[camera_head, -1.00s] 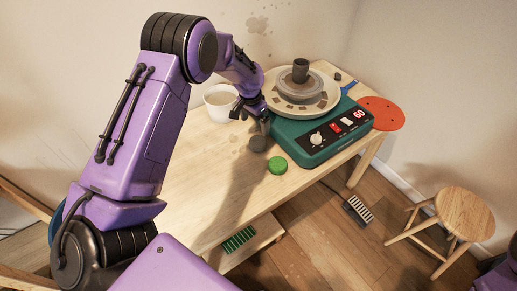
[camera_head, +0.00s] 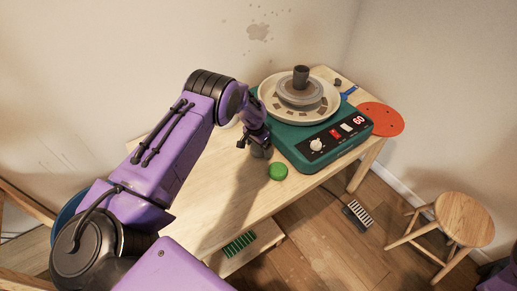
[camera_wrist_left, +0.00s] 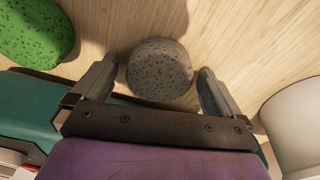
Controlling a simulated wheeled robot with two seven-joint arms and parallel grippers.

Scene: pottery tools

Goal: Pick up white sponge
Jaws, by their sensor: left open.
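The white sponge (camera_wrist_left: 160,69) looks like a speckled grey round disc in the left wrist view, lying on the wooden table. My left gripper (camera_wrist_left: 158,75) is open, with one finger on each side of the sponge. Small gaps seem to show between the fingers and its sides; contact cannot be told for sure. In the head view my left gripper (camera_head: 260,150) points down at the table beside the pottery wheel and mostly hides the sponge. My right gripper is out of view.
A green round sponge (camera_head: 278,171) lies close by, also in the wrist view (camera_wrist_left: 35,30). The teal pottery wheel (camera_head: 320,140) stands to the right, a white container (camera_wrist_left: 297,125) on the other side. A red disc (camera_head: 381,119) and a stool (camera_head: 463,220) are farther right.

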